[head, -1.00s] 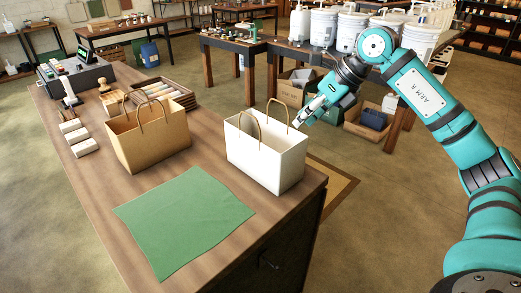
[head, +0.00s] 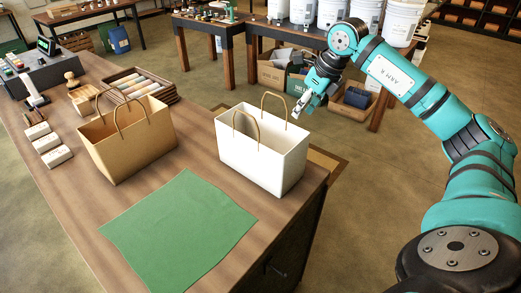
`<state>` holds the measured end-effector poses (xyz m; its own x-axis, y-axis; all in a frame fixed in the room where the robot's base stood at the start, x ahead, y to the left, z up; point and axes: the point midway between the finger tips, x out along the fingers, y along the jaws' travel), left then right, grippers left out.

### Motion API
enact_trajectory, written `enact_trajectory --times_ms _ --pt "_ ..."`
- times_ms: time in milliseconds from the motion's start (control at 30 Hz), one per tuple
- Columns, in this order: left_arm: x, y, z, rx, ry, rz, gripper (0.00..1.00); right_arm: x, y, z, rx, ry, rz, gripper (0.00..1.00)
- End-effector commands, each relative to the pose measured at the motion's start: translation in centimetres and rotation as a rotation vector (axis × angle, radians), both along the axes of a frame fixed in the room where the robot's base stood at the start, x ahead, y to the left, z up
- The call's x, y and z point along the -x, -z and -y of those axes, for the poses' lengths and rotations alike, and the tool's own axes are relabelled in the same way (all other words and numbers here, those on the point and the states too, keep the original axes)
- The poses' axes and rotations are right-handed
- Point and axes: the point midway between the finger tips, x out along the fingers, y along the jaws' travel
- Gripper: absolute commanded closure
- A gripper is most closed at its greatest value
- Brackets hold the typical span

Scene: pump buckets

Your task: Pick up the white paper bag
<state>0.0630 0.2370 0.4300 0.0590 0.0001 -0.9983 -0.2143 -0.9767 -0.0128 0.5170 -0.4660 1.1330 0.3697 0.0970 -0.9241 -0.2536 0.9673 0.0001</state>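The white paper bag (head: 270,160) stands upright and open-topped at the right end of the wooden counter, with two tan rope handles raised. My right gripper (head: 302,112) is just right of the bag's upper right edge and seems apart from it. Its fingers point down and to the left, but they are small and I cannot tell whether they are open. No bag part shows between them. My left gripper is out of the view.
A brown paper bag (head: 132,140) stands left of the white one on the counter (head: 75,190). A green cloth (head: 180,232) lies in front. Small white blocks, a wooden tray (head: 140,87) and a register sit further left. A table with white buckets (head: 392,25) stands behind.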

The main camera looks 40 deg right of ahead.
Motion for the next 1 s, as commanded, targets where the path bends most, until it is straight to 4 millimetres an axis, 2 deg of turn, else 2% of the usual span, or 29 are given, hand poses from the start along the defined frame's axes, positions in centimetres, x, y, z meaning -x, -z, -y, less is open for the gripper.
enact_trajectory --times_ms 133,400,533,700,933,1000 --pt "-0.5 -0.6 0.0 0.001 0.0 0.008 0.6 -0.8 2.0 -0.2 -0.001 0.0 -0.001 0.68" --pt "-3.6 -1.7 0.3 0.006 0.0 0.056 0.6 -1.4 3.9 -0.5 0.0 0.0 -0.003 0.68" --pt "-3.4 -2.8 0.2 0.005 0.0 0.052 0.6 -1.8 5.8 -0.8 -0.001 -0.001 -0.004 0.68" --pt "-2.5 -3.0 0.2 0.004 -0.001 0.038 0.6 -2.6 7.6 -1.0 -0.001 0.0 0.001 0.68" --pt "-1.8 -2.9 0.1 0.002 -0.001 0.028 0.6 -2.7 7.9 -0.9 0.001 -0.001 0.003 0.68" --pt "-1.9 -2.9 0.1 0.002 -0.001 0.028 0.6 -2.7 7.9 -0.9 0.0 -0.001 0.003 0.74"
